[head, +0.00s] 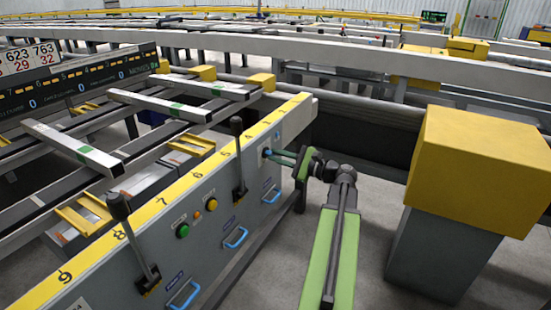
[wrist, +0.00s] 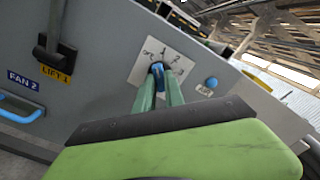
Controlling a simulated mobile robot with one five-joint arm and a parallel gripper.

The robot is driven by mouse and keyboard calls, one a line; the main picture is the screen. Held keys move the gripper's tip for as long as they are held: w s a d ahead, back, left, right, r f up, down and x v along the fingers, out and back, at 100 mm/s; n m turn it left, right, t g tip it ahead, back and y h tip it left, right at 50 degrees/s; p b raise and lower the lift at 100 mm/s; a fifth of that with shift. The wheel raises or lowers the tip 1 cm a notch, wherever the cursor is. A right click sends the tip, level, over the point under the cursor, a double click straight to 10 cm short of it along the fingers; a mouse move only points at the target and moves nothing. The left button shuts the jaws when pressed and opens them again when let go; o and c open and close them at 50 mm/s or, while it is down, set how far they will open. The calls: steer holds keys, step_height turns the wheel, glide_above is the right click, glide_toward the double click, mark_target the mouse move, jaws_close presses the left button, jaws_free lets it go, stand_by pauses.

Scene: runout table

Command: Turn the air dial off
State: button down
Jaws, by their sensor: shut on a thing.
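The air dial (wrist: 158,76) is a small blue knob on a pale plate with marks around it, in the upper middle of the wrist view. In the head view the dial (head: 267,153) shows as a small blue spot on the grey panel near its right end. My gripper (wrist: 160,84) has its two green fingers shut on the knob, one on each side. It also reaches the panel from the right in the head view (head: 272,154). The fingers cover part of the knob, and I cannot tell which mark it points to.
The grey panel (head: 215,215) has a yellow numbered top edge, black levers (head: 239,165), a green button (head: 183,230) and blue handles (head: 236,238). A blue button (wrist: 211,82) is right of the dial. A yellow-topped block (head: 480,165) stands right of my arm.

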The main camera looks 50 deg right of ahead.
steer(key=shift+s+f+n, duration=0.1)
steer(key=shift+n, duration=1.5)
steer(key=c, duration=1.4)
jaws_free()
steer(key=shift+c, duration=0.2)
steer(key=v, duration=1.7)
steer(key=shift+s, duration=0.2)
